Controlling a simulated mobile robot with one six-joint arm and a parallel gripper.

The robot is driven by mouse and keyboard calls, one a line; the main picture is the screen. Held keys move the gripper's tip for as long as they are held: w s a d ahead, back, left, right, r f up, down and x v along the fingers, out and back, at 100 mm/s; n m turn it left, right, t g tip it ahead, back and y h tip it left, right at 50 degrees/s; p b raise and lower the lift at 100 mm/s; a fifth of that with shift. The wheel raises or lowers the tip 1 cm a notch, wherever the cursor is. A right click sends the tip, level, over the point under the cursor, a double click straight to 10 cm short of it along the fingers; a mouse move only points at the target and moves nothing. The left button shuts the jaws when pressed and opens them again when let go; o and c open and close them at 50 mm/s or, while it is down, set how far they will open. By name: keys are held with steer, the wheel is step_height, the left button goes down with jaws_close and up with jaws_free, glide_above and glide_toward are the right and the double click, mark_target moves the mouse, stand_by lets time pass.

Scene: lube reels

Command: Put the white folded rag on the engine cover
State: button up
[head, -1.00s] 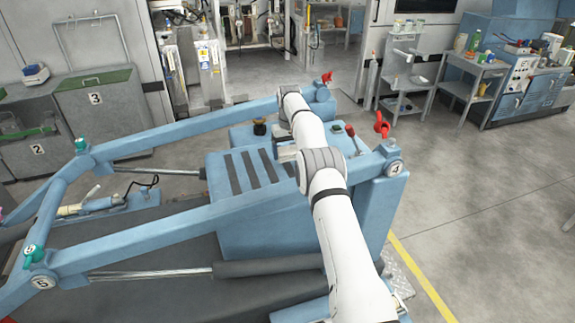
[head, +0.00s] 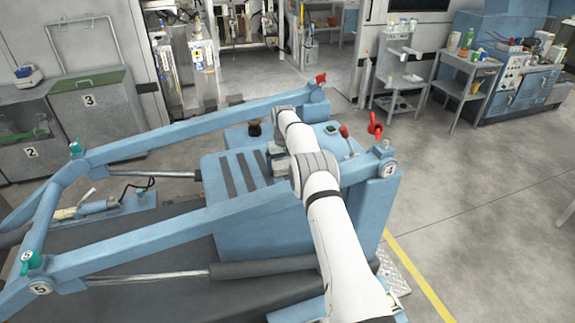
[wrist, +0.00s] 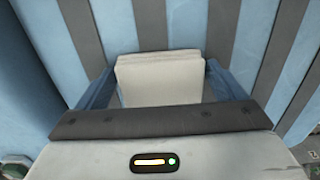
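The white folded rag (wrist: 160,80) sits between the two blue fingers of my gripper (wrist: 160,66) in the wrist view. The fingers meet its left and right sides, and its far edge reaches slightly past the fingertips. Behind it is the engine cover, light blue with dark grey strips (wrist: 152,22). In the head view the engine cover (head: 205,176) is the striped top of the blue block. My gripper (head: 276,153) is over its right part, largely hidden by my white arm. The rag cannot be made out there. Whether it touches the cover cannot be told.
Blue lift beams (head: 190,220) run on both sides of the block. A red handle (head: 374,126) and a red-knobbed lever (head: 344,131) stand to the right of my arm. A black knob (head: 254,128) rises behind the cover. Shelves and a workbench stand farther back.

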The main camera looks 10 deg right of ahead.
steer(key=shift+o, duration=0.9)
